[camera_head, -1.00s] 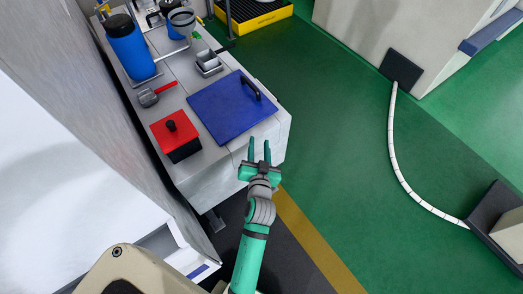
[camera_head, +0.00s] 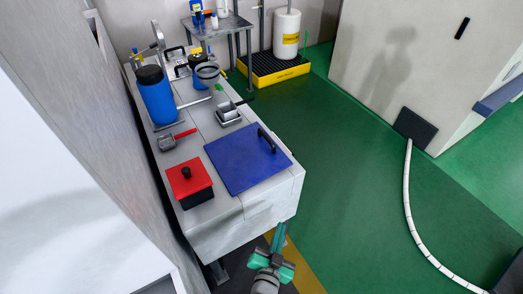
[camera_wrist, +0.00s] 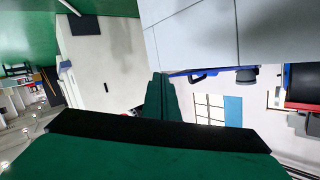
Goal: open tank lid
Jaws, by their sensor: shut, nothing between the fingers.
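A flat square blue lid (camera_head: 246,162) with a black bar handle (camera_head: 267,141) lies on the grey bench top, near its front right edge, and looks shut. A red box-shaped lid (camera_head: 188,179) with a black knob sits left of it on a dark base. My gripper (camera_head: 279,230) is in front of the bench's near end, below and right of the blue lid, apart from it and empty. Its fingers are together. In the wrist view the green fingers (camera_wrist: 161,98) show as one block, and a blue edge with a dark handle (camera_wrist: 198,75) shows beyond.
The grey bench (camera_head: 230,232) also holds a red-handled scoop (camera_head: 175,139), small metal trays (camera_head: 230,114) and a blue drum (camera_head: 157,98). A wall stands close on the left. The green floor right of the bench is open, with a white hose (camera_head: 411,208) further right.

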